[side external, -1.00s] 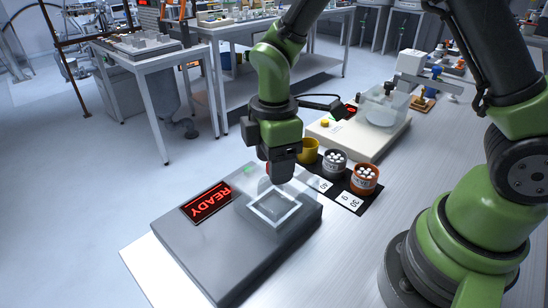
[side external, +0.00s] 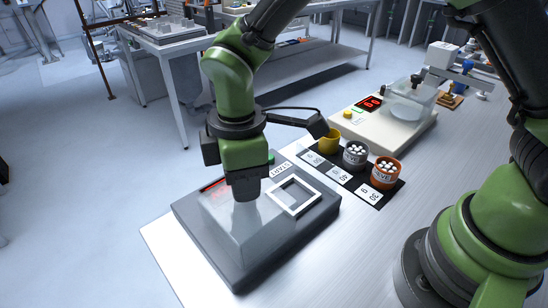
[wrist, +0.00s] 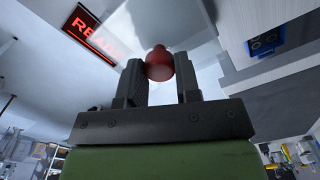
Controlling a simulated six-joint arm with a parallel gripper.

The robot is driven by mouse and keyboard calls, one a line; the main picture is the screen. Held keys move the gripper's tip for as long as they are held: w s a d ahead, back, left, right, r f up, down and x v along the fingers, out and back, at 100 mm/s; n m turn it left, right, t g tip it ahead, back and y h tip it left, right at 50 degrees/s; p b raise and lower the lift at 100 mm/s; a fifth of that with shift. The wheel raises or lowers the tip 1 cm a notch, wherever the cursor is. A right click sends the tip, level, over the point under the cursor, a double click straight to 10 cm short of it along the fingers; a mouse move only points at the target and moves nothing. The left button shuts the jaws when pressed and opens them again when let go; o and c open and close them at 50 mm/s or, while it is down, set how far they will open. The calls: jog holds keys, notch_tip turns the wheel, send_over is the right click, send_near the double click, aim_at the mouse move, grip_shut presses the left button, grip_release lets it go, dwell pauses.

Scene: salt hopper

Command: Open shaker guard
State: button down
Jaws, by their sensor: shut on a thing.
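The shaker (side external: 275,252) is a low dark grey box at the near edge of the bench. Its clear guard (side external: 232,232) stands over the left and near part of the top. The white square frame (side external: 309,207) lies outside the guard, uncovered. My gripper (side external: 246,195) is above the guard, pointing down. The wrist view shows my gripper (wrist: 158,78) with both fingers around the red knob (wrist: 158,60); the knob is hidden in the side view. The red READY display (wrist: 92,32) shows there, and a red strip of it in the side view.
Yellow (side external: 329,142), grey (side external: 355,156) and orange (side external: 386,174) cups stand on a black strip with number cards, right of the shaker. Behind is a pale scale (side external: 395,130) with a clear box (side external: 411,103). Bare bench lies in front of the cups.

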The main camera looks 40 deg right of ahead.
jog(key=shift+a, duration=0.55)
jog(key=c, duration=0.8)
grip_release()
notch_tip(320, 180, up, 10)
jog(key=shift+d, duration=0.1)
